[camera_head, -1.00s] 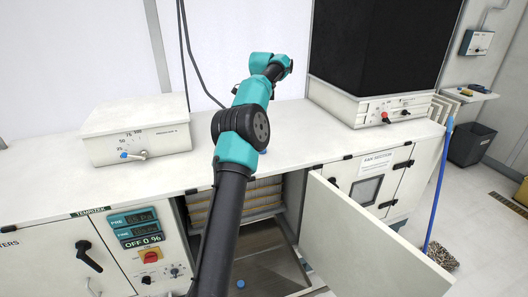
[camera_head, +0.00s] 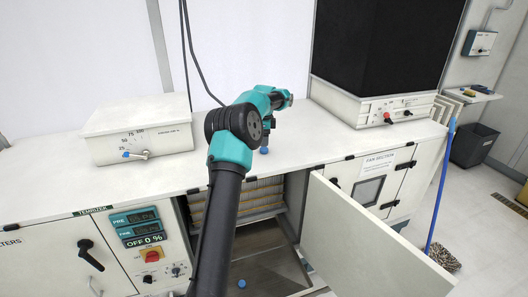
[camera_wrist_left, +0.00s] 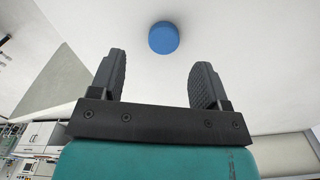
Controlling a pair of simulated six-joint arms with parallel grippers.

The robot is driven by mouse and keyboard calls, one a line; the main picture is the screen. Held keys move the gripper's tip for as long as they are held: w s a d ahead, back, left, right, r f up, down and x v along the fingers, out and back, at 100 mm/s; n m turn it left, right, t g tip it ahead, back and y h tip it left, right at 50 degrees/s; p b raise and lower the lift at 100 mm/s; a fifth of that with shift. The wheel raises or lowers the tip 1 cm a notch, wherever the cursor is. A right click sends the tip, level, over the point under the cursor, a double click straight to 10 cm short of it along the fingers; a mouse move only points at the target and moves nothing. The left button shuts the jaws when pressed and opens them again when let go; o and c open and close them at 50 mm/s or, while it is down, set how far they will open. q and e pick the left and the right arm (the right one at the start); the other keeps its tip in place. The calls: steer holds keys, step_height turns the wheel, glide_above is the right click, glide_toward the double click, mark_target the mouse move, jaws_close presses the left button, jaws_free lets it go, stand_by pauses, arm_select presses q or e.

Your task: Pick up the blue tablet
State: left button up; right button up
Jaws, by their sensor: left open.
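The blue tablet (camera_wrist_left: 163,37) is a small round blue disc on the white surface, ahead of and between the fingers in the left wrist view. In the head view it shows as a small blue spot (camera_head: 264,150) on the white countertop near its front edge. My left gripper (camera_head: 267,128) hangs just above it in the head view, partly hidden by my arm. In the left wrist view its two dark fingers (camera_wrist_left: 159,85) are spread apart with nothing between them. The tablet is apart from both fingers. My right gripper is not in view.
A white box with a dial (camera_head: 138,130) stands at the left on the countertop (camera_head: 70,165). A black-topped unit (camera_head: 380,108) stands at the back right. Below, a cabinet door (camera_head: 370,245) hangs open, and another small blue disc (camera_head: 241,284) lies inside the cabinet.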

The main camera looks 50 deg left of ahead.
arm_select(q)
steer(key=shift+f, duration=0.1)
steer(key=shift+w+a+f, duration=0.1)
steer(key=shift+f, duration=1.2)
steer(key=shift+w+a+f, duration=0.1)
steer(key=shift+f, duration=1.15)
steer(key=shift+c, duration=0.3)
steer(key=c, duration=1)
steer(key=shift+o, duration=0.2)
steer(key=shift+r, duration=0.1)
steer(key=shift+r, duration=1.6)
steer(key=shift+s+d+r, duration=0.1)
steer(key=shift+d+r, duration=0.05)
steer(key=s+d+r, duration=0.1)
steer(key=s+d, duration=0.9)
steer(key=d, duration=0.1)
steer(key=shift+s+d+r, duration=0.2)
steer(key=shift+d, duration=0.2)
